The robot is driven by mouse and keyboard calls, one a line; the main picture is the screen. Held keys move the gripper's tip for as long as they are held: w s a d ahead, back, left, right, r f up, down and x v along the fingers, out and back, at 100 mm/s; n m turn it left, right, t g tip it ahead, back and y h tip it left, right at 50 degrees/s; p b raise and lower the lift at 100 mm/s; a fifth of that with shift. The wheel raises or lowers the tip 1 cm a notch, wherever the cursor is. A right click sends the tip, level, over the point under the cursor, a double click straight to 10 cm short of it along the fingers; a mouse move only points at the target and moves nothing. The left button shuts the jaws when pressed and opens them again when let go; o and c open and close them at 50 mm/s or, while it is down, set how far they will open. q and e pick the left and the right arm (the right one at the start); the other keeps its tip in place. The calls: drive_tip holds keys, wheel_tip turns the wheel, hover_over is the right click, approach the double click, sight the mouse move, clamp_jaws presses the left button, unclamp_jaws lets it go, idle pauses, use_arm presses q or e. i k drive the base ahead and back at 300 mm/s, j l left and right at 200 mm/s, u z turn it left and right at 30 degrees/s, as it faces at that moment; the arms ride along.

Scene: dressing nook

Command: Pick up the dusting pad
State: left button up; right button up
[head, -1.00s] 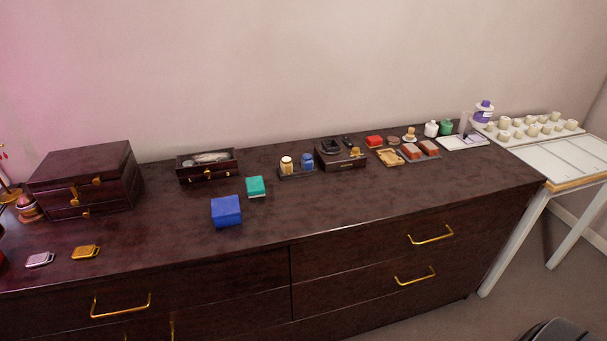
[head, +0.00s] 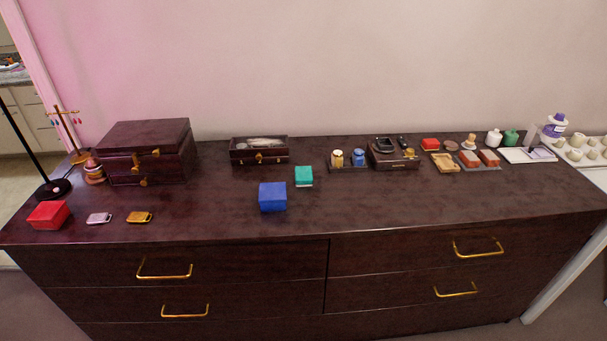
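No thing in the head view is plainly a dusting pad, and I cannot tell which one it is. Small candidates on the dark dresser (head: 400,208) are a teal block with a pale lower edge (head: 303,175) and two reddish-brown blocks (head: 470,159) on a grey tray. A pale, greyish thing (head: 264,144) lies in a small open dark box (head: 240,156). Neither of my grippers is in view.
A blue box (head: 272,197) stands near the dresser's middle. A large dark chest (head: 118,162), a red box (head: 48,215) and two small clasp-like pieces (head: 139,217) are at left. Bottles and jars (head: 493,138) crowd the right back. The front right top is clear.

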sight(304, 175)
drive_tip(key=u, duration=0.75)
drive_tip(key=l+u, duration=0.75)
drive_tip(key=k+l+u, duration=0.1)
drive_tip(key=l+u, duration=0.3)
drive_tip(key=k+l+u, duration=0.15)
drive_tip(key=l+u, duration=0.2)
